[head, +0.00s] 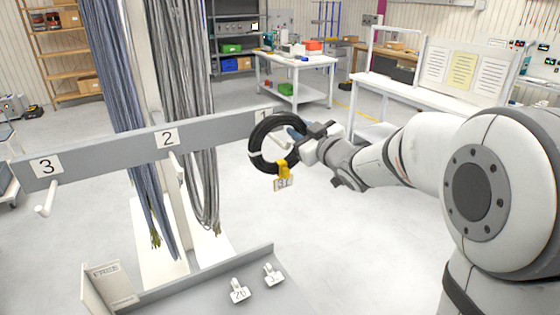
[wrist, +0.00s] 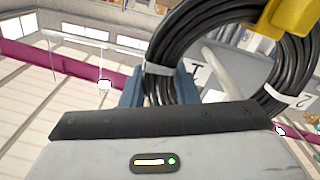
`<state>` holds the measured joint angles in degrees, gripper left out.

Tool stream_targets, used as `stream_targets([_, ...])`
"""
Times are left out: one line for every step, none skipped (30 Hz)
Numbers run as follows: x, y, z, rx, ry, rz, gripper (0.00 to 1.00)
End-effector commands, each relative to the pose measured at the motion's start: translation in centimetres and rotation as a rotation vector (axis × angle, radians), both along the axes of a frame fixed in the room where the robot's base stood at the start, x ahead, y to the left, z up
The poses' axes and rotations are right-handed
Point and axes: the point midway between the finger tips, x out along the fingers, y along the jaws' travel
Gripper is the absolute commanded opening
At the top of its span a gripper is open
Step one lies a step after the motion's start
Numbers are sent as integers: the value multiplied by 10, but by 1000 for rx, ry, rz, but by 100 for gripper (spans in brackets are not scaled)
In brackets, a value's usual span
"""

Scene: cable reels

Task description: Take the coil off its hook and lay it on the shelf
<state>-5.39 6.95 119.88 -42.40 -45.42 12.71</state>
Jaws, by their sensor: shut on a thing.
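The black coil (head: 264,127) hangs at the right end of the grey rail (head: 100,158), bound with white ties and carrying a yellow tag (head: 285,169). My gripper (head: 301,137) is shut on the coil's right side. In the wrist view the coil (wrist: 164,48) passes between the blue fingers of my gripper (wrist: 158,88). The pale peg of hook 1 (wrist: 222,62) shows within the ring; I cannot tell whether the coil rests on it. The grey shelf (head: 195,296) is low at the front, below the rail.
White hooks 2 (head: 176,166) and 3 (head: 45,198) are bare. Blue (head: 118,80) and grey (head: 185,90) cable bundles hang behind the rail.

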Motion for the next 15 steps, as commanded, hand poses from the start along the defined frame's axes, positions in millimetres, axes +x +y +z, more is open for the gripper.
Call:
stream_targets([0,0,1,2,-3,0,0])
stream_targets([0,0,2,2,-3,0,0])
stream_targets([0,0,2,2,-3,0,0])
stream_targets([0,0,2,2,-3,0,0])
stream_targets([0,0,2,2,-3,0,0])
stream_targets([0,0,2,2,-3,0,0])
stream_targets([0,0,2,2,-3,0,0])
stream_targets([0,0,2,2,-3,0,0])
stream_targets([0,0,2,2,-3,0,0])
stream_targets([0,0,2,2,-3,0,0])
stream_targets([-1,-1,2,1,-3,0,0])
stream_targets([-2,-1,2,1,-3,0,0])
stream_targets([-3,-2,2,1,-3,0,0])
stream_targets([-3,-3,2,1,-3,0,0])
stream_targets([-5,-4,2,1,-3,0,0])
